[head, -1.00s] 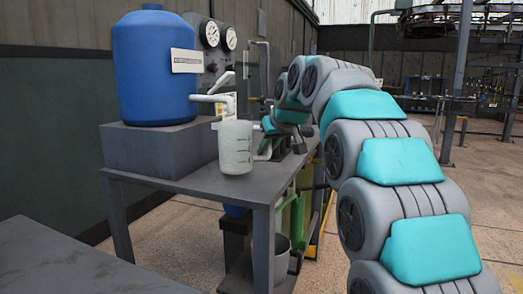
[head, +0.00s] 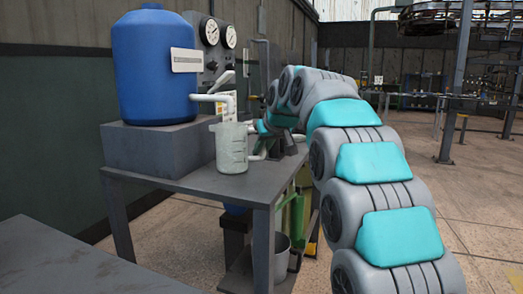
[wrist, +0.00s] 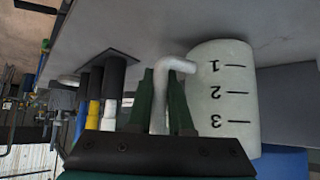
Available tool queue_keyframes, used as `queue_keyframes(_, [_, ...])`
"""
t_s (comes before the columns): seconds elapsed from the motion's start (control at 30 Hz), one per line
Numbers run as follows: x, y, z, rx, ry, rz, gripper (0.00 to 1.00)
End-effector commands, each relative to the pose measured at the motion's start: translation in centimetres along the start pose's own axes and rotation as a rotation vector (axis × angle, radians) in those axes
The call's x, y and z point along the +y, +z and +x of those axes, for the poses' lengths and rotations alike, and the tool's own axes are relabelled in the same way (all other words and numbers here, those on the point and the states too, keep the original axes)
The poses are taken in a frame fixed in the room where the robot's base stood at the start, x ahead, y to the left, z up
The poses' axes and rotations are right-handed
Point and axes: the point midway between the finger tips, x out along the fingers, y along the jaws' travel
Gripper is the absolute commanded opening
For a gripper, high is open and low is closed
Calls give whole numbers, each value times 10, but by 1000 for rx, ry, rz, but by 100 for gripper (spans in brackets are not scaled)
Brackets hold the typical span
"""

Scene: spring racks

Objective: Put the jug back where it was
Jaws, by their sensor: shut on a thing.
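The jug (head: 232,150) is a pale, translucent measuring jug, upright at the front part of the grey metal table (head: 190,185). It appears at or just above the tabletop; I cannot tell if it touches. In the wrist view the jug (wrist: 222,95) appears upside down, with marks 1, 2 and 3 and its white handle towards me. My gripper (wrist: 160,95) has its dark green fingers shut around that handle. In the head view my gripper (head: 260,140) is right of the jug, partly hidden by my arm.
A blue tank (head: 153,65) stands on a grey block (head: 155,148) behind the jug. Its white tap (head: 213,98) sticks out near and above the jug's rim. Another grey surface (head: 80,262) is at front left.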

Motion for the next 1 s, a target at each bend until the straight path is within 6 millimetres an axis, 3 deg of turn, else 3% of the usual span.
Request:
queue_keyframes(0.43, [0, 5, 5, -3, -1, 0, 0])
queue_keyframes(0.47, [0, 4, 4, -3, -1, 0, 22])
queue_keyframes(0.7, [0, 4, 4, -3, -1, 0, 49])
queue_keyframes(1.0, [0, 3, 2, -2, 0, 0, 49])
